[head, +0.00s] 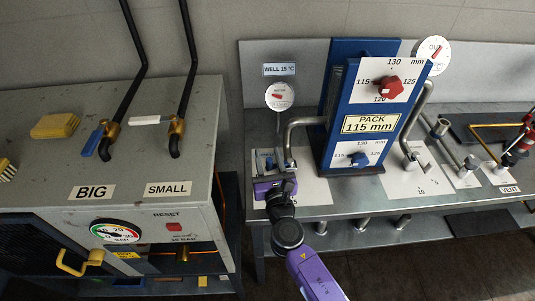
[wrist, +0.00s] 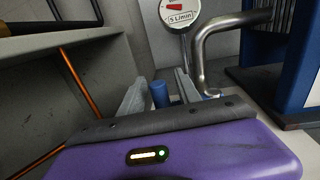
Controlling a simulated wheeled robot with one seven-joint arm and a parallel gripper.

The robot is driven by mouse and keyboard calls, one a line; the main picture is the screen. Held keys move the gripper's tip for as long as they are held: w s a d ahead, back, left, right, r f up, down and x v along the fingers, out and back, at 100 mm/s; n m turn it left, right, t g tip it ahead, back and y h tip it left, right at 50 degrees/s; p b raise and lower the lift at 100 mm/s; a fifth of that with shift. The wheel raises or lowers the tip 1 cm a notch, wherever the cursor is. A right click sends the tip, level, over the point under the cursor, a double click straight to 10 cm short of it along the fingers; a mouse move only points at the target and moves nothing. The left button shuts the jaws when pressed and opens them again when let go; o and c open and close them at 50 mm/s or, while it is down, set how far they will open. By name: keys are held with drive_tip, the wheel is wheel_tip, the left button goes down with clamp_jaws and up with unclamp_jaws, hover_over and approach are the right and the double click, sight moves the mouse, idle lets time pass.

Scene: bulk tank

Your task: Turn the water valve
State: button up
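The water valve shows a blue handle (wrist: 160,94) in the wrist view, low beside the bent steel pipe (wrist: 205,50). Only part of the handle is visible; the valve body is mostly hidden. My gripper (wrist: 160,92) points at it with its two grey fingers apart, one on each side of the blue part. Small gaps seem to show, and I cannot tell whether either finger touches it. In the head view my gripper (head: 267,160) is over the white plate under the WELL 15 °C sign (head: 279,69). The flow dial (wrist: 180,12), marked 5 L/min, stands behind.
The blue plate pack (head: 346,150) stands close on the right of my gripper. The grey cabinet (head: 110,165) with blue and white pipe levers is on the left, with a gap between it and the steel bench (head: 365,207). More pipes and valves stand farther right.

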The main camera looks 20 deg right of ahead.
drive_tip(key=shift+w+d, duration=0.1)
drive_tip(key=shift+w, duration=0.3)
clamp_jaws()
idle(1.2)
